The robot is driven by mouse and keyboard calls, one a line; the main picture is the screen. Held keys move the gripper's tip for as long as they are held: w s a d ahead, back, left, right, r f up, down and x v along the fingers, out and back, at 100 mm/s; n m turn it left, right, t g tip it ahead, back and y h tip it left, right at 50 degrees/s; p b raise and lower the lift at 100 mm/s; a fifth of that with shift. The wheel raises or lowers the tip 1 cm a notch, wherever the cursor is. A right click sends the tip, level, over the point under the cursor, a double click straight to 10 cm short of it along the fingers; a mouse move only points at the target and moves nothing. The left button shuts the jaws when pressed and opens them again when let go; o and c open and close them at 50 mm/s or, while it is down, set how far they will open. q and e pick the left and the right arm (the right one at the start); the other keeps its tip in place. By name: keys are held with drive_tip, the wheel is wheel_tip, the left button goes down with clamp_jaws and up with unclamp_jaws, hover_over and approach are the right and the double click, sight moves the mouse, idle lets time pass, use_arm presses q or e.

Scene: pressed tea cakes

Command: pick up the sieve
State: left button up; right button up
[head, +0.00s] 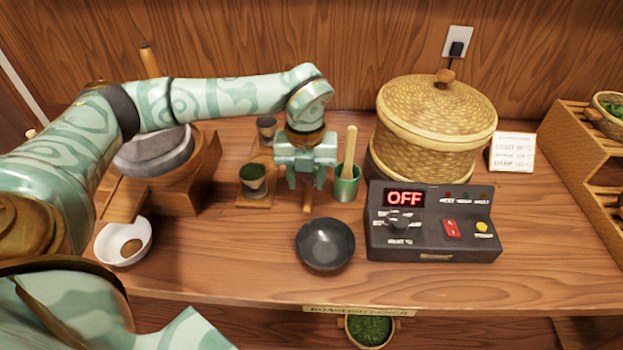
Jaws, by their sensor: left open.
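My left gripper (305,181) points down over the middle of the table with its two fingers apart. A short wooden handle (307,200) shows just below and between the fingertips, pointing toward the front edge. It may belong to the sieve, but the gripper hides whatever lies behind it. I cannot tell whether the fingers touch the handle. No sieve mesh or rim is clearly visible. My right gripper is not in view.
A green cup (346,187) holding a wooden stick stands close right of the gripper. A dark cup (253,179) stands left. A black bowl (325,244), white bowl (123,241), control box (434,222) and woven steamer (436,125) surround it. Bare table lies front left.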

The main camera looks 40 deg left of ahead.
sight(309, 198)
use_arm(q)
drive_tip(key=f+b, duration=0.2)
drive_tip(key=f, duration=0.3)
drive_tip(key=shift+d+f, duration=0.15)
drive_tip(key=shift+d, duration=0.05)
drive_tip(key=shift+c, duration=0.6)
clamp_jaws()
drive_tip(key=shift+r, duration=0.25)
